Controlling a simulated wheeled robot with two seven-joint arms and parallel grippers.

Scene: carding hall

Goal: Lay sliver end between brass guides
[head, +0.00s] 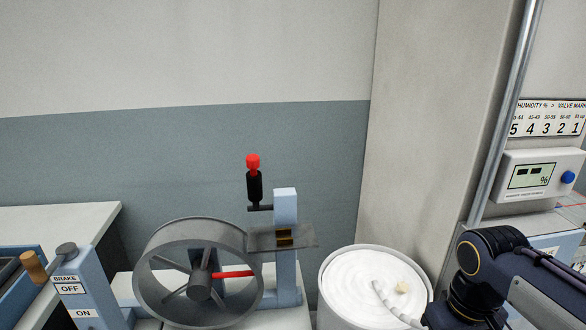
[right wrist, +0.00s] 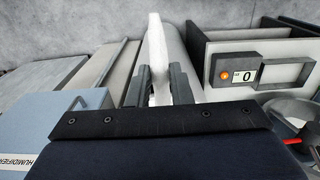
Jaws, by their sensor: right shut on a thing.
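The two small brass guides (head: 284,237) sit on a plate on the light-blue post, left of the sliver can (head: 325,285). White sliver lies coiled in the can, and a strand (head: 385,300) runs from it down toward the bottom edge. In the right wrist view my right gripper (right wrist: 160,78) is shut on the white sliver (right wrist: 155,40), which extends beyond the fingertips. In the head view only my right arm shows, right of the can; the gripper is out of frame. The space between the guides looks dark, with no sliver visible there. My left gripper is not in view.
A grey drum (head: 160,240) with a red spoke stands left of the post. A red-topped black handle (head: 254,180) rises above the guides. A brake lever box (head: 75,285) is at far left. A humidity meter (head: 535,175) and metal pipe (head: 507,110) are at right.

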